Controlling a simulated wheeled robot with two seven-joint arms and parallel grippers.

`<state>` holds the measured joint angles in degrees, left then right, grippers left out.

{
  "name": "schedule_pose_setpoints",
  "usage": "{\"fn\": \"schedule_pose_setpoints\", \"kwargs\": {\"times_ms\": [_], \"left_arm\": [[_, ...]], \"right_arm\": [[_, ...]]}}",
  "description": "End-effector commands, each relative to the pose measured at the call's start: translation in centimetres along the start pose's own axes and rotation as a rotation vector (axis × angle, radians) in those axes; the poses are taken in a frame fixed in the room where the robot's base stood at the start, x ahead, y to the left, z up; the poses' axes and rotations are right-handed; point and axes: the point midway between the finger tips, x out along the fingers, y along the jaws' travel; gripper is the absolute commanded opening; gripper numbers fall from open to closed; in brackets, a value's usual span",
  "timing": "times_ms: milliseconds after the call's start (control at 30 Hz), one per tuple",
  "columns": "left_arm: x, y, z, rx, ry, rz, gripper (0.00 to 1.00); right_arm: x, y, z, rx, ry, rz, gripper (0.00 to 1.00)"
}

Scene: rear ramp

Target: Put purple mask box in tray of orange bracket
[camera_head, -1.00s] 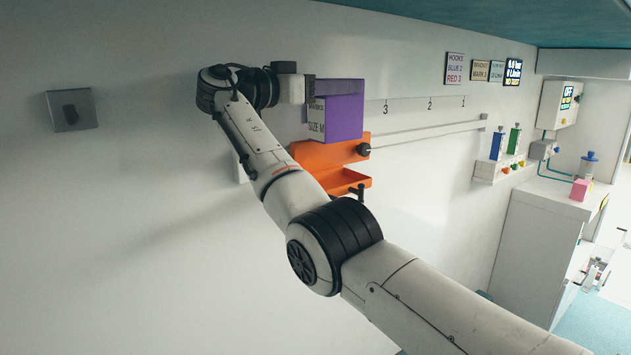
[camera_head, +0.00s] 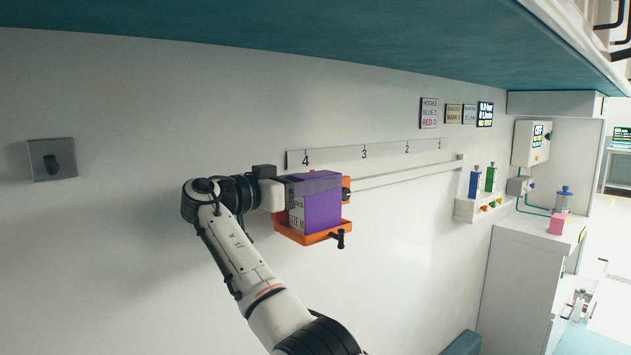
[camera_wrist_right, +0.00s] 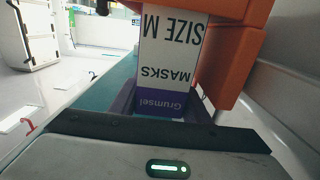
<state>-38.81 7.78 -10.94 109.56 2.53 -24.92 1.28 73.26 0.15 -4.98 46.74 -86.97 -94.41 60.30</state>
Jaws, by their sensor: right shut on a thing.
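The purple mask box (camera_head: 323,211) is upright, with a white label side reading SIZE M and MASKS; it also shows upside down in the right wrist view (camera_wrist_right: 170,50). My right gripper (camera_head: 312,184) is shut on the upper part of the box. The orange bracket (camera_head: 346,184) is on the wall rail, with its shallow tray (camera_head: 307,239) at the bottom. The lower end of the box is within the tray's rim, which hides its base. I cannot tell whether the box rests on the tray floor. My left gripper is not in view.
A numbered strip (camera_head: 385,151) and a rail (camera_head: 410,173) run along the wall. A dark knob (camera_head: 340,238) sticks out at the tray's front. A teal overhang (camera_head: 330,45) is above. A shelf with bottles (camera_head: 480,208) and a white cabinet (camera_head: 530,270) stand right.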

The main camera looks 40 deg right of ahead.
Motion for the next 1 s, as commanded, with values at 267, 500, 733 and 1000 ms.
{"fn": "schedule_pose_setpoints", "kwargs": {"times_ms": [267, 500, 733, 1000], "left_arm": [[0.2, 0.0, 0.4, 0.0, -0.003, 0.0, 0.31], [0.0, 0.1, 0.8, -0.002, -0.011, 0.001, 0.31], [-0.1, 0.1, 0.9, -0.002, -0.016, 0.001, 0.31], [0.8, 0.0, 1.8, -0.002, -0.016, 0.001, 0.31]], "right_arm": [[0.0, 0.0, 0.3, 0.0, 0.0, 0.0, 0.51], [0.0, 0.0, 0.3, 0.0, 0.0, 0.0, 0.62], [-0.5, -0.1, 0.0, 0.0, 0.0, -0.002, 0.62], [-5.8, -0.1, 0.1, 0.0, 0.0, -0.004, 0.62]]}}
